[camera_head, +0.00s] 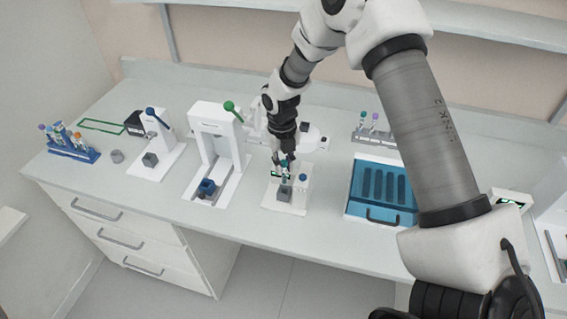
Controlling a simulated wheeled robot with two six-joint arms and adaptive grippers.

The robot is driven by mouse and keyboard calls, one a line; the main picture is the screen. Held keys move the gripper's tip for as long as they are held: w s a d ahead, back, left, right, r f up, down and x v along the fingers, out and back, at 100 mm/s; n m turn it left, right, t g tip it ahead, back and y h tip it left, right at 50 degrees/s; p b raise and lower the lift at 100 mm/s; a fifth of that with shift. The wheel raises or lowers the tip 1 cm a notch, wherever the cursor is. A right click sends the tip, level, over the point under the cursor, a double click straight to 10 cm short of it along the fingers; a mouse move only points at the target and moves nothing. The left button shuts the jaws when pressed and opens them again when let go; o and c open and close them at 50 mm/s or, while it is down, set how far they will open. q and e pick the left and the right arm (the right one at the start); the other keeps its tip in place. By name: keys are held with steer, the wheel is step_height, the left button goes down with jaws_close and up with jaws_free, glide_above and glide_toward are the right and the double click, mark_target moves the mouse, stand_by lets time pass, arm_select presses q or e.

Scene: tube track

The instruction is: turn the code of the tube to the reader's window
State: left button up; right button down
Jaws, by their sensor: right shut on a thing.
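My right gripper (286,160) reaches down from the arm above and is shut on the tube (284,171). The tube is small and mostly hidden by the fingers; it seems upright. It is at the small white reader (297,204), which has a grey block (284,195) at its front and a small lit green display beside the fingers. The code on the tube and the reader's window are too small to make out. My left gripper is not in view.
Left of the reader stands a white press-like device (214,135) with a green-knobbed lever, then another with a blue knob (149,111). A blue tube rack (73,154) stands far left. Right of the reader is a blue lidded box (368,208); a rack with tubes (372,134) stands behind it.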

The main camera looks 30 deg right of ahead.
steer(key=shift+d+f+b, duration=0.2)
steer(key=shift+f+b, duration=0.2)
steer(key=shift+f, duration=0.55)
steer(key=shift+a+r, duration=0.15)
steer(key=shift+a, duration=0.1)
steer(key=shift+d, duration=0.1)
steer(key=shift+d+f, duration=0.15)
steer(key=shift+f, duration=0.05)
steer(key=shift+a+p, duration=0.25)
steer(key=shift+p, duration=0.1)
